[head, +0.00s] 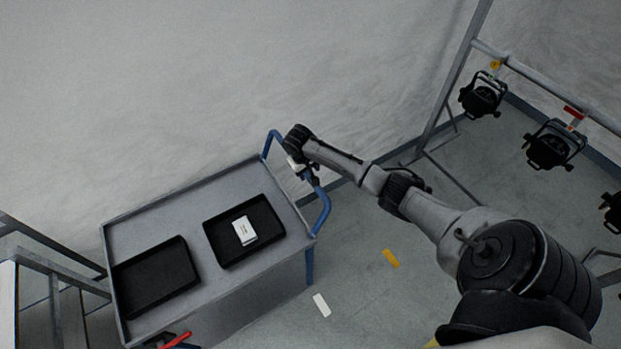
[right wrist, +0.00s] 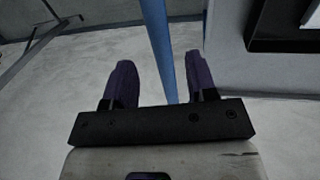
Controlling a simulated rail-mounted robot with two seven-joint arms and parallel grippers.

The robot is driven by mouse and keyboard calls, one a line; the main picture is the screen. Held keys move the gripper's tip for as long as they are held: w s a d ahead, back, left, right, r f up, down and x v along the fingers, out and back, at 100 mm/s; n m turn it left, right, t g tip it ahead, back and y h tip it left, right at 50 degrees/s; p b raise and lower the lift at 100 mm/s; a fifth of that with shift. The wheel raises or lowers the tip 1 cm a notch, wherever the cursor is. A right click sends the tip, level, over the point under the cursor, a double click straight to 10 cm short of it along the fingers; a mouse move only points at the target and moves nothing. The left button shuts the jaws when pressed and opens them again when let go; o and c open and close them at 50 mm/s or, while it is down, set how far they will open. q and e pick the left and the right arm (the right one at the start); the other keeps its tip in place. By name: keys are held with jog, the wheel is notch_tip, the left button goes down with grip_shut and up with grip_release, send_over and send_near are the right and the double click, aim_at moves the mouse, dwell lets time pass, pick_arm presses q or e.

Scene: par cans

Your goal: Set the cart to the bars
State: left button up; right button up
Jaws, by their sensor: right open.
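The cart (head: 190,203) has a grey tray top with a raised rim and a blue handle (head: 322,212) at its right end. My right gripper (head: 304,174) is at this handle, around its upper middle part. In the right wrist view the two purple fingers (right wrist: 160,82) are apart, with the blue handle bar (right wrist: 160,40) running between them, nearer the right finger. Whether a finger touches the bar cannot be told. The bars (head: 548,80) are a grey pipe frame at the upper right, with black par cans (head: 482,97) hanging from it. My left gripper is out of view.
Two black trays (head: 157,278) lie on the cart, the right one holding a white box (head: 244,230). A yellow mark (head: 391,258) and a white mark (head: 321,305) lie on the floor right of the cart. A grey wall runs behind it. Grey framing (head: 45,262) stands at left.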

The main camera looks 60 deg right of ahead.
jog(key=shift+s+d+f, duration=0.1)
jog(key=shift+d+f, duration=0.1)
jog(key=shift+f, duration=0.75)
jog(key=shift+s+d+f, duration=0.1)
jog(key=shift+d+f, duration=0.05)
jog(key=shift+f, duration=0.8)
jog(key=shift+s+d+f, duration=0.1)
jog(key=shift+d+f, duration=0.1)
jog(key=shift+f, duration=0.75)
jog(key=shift+c, duration=0.5)
grip_shut()
